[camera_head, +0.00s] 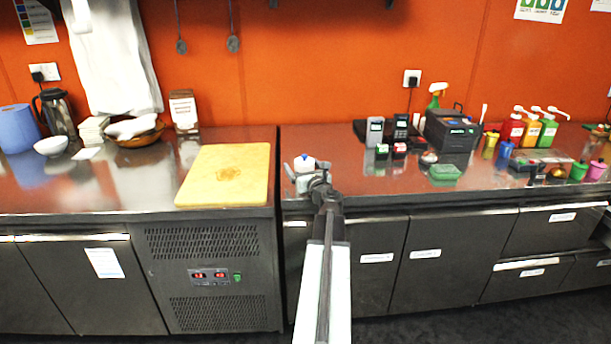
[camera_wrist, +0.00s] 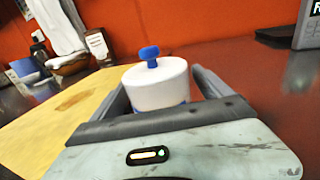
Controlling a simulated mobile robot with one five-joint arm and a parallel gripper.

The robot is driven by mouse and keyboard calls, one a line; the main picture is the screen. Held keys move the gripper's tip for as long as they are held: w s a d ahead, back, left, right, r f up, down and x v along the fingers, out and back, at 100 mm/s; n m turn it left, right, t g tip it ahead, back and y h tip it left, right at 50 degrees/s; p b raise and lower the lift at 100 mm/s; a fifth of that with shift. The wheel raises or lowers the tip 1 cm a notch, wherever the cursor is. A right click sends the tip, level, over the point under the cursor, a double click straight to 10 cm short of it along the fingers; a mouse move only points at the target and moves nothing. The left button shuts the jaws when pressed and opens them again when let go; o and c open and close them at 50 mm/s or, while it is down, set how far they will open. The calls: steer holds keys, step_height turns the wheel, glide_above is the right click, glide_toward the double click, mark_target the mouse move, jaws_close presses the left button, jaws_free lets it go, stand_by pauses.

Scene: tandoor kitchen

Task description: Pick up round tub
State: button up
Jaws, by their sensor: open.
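The round tub (camera_wrist: 158,84) is a white cylinder with a blue knob on its lid and a blue band low on its side. In the wrist view it stands upright between the two fingers of my open gripper (camera_wrist: 161,92). I cannot tell whether either finger touches it. Its lower part is hidden behind the gripper body. In the head view the tub (camera_head: 304,161) is small, near the front left corner of the right counter, with my gripper (camera_head: 305,180) around it and my arm in front.
A yellow cutting board (camera_head: 225,174) lies on the left counter, just left of the tub across a narrow gap. To the right stand handheld devices (camera_head: 375,131), a black machine (camera_head: 451,132) and pump bottles (camera_head: 531,129). The counter (camera_head: 320,143) behind the tub is clear.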

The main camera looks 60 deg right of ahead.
steer(key=shift+w+d, duration=0.25)
steer(key=shift+w, duration=0.05)
steer(key=shift+s+a, duration=0.1)
steer(key=shift+c, duration=0.6)
steer(key=c, duration=1.6)
steer(key=shift+r+p, duration=0.45)
steer(key=shift+p, duration=0.05)
steer(key=shift+c, duration=0.2)
step_height(320, 180, up, 3)
steer(key=p, duration=0.3)
steer(key=shift+r, duration=0.15)
steer(key=s+a+p, duration=0.1)
steer(key=s+a, duration=0.1)
steer(key=s, duration=1.4)
steer(key=shift+a+r, duration=0.3)
steer(key=shift+r, duration=0.15)
